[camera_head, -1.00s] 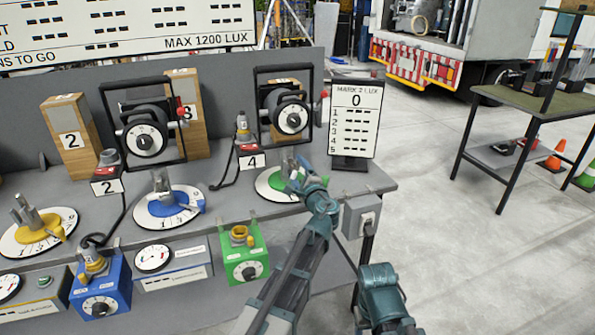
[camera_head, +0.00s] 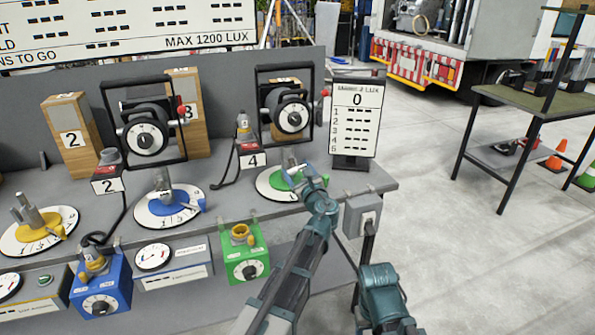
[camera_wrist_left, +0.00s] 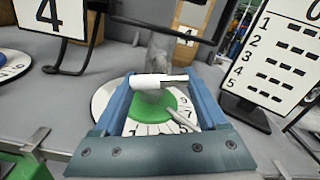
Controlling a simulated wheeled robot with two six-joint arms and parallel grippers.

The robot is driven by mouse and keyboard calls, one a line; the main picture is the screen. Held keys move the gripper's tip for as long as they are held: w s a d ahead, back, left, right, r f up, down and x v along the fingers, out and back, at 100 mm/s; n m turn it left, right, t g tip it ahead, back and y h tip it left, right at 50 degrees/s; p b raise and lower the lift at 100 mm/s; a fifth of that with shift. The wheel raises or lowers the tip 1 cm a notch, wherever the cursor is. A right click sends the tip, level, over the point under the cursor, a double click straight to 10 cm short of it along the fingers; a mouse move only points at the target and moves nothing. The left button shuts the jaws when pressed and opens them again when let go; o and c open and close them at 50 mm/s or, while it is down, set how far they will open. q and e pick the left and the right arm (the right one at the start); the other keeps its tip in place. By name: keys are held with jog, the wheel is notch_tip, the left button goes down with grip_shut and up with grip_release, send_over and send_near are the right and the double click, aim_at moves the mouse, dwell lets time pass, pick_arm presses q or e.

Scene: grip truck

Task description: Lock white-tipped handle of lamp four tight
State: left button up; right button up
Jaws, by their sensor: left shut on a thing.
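The lamp (camera_head: 291,117) labelled by a nearby 4 card stands in a black frame at the right of the bench. In front of it is a white numbered dial (camera_head: 266,189) with a green centre and a grey metal post; the dial also shows in the left wrist view (camera_wrist_left: 106,97). My left gripper (camera_head: 292,174) is over this dial. In the left wrist view its blue fingers (camera_wrist_left: 158,84) are shut on the white-tipped handle (camera_wrist_left: 152,80), which lies crosswise in front of the post. The fingers hide part of the dial. My right gripper is out of view.
A lux board (camera_head: 356,115) stands close to the right of the dial. A 4 card (camera_head: 252,161) with a cable is at its left. A green box (camera_head: 245,256) hangs below the bench edge. Open floor and a workbench (camera_head: 540,103) lie to the right.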

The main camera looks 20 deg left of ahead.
pick_arm(q)
jog(key=shift+m, duration=0.9)
jog(key=o, duration=1.3)
jog(key=shift+s, duration=0.1)
jog(key=v, duration=1.3)
jog(key=shift+s+d, duration=0.25)
jog(key=shift+f, duration=0.1)
